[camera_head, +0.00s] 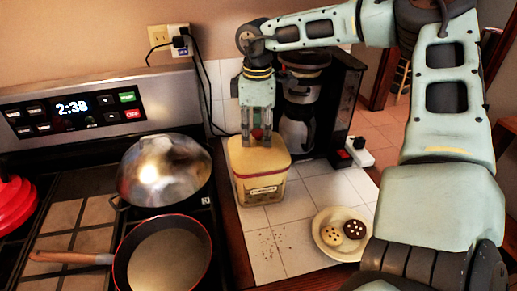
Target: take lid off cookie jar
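The cookie jar (262,190) is a cream, squarish jar with a label on its front, standing upright on the white tiled counter. Its yellowish lid (272,159) with a reddish rim sits on top. A small red knob (257,133) stands on the lid. My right gripper (257,138) points straight down over the jar, with its fingertips on either side of the knob near the lid's surface. Whether the fingers press on the knob is too small to tell. My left gripper is not in view.
A coffee maker (345,100) stands close behind and right of the jar. A plate (326,251) with two cookies lies at front right. The stove at left holds a domed metal pot (165,172) and a red-rimmed pan (160,262).

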